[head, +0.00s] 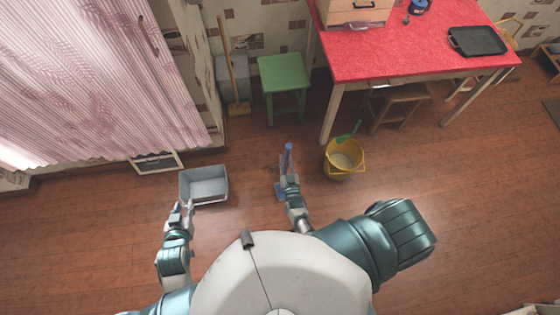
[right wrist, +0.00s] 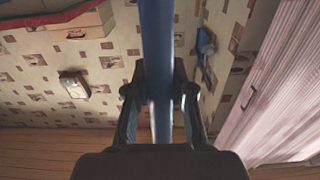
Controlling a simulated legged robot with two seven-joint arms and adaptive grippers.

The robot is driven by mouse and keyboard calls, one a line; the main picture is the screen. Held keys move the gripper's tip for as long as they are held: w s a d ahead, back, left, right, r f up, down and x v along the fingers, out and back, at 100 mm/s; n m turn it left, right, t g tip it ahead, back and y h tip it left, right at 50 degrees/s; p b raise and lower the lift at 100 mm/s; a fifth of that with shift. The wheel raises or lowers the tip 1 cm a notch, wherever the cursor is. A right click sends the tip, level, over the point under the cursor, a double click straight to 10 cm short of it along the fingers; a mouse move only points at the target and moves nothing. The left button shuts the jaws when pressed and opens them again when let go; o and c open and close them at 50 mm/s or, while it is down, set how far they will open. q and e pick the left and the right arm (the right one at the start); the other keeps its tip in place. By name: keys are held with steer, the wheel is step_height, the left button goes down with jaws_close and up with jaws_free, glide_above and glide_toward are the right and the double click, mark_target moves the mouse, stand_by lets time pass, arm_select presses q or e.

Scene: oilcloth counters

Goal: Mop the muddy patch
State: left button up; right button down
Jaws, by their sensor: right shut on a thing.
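My right gripper (head: 289,183) is shut on the blue mop handle (head: 287,157), which stands up from it near the middle of the floor. In the right wrist view the blue handle (right wrist: 157,70) runs between both fingers (right wrist: 160,100). A blue piece, seemingly the mop head (head: 280,190), shows low beside the right gripper, partly hidden by it. My left gripper (head: 183,208) is empty with its fingers apart, just in front of the grey basin (head: 204,199). The muddy patch is not clearly visible; the gripper and mop may cover it.
A yellow bucket (head: 342,171) with a green-handled thing in it stands right of the mop. A green stool (head: 283,70), a broom (head: 234,75) and a red table (head: 400,45) stand behind. A pink curtain (head: 90,80) hangs at left. The floor at right is mostly clear.

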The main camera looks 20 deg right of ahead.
steer(key=shift+d, duration=0.45)
steer(key=shift+s+d, duration=0.25)
steer(key=shift+d, duration=0.45)
steer(key=shift+s+d, duration=0.2)
steer(key=shift+d, duration=0.45)
steer(key=x, duration=0.2)
steer(key=b+x, duration=0.1)
steer(key=x, duration=0.1)
steer(key=shift+w+r, duration=0.2)
steer(key=shift+w, duration=0.05)
steer(key=shift+w, duration=0.1)
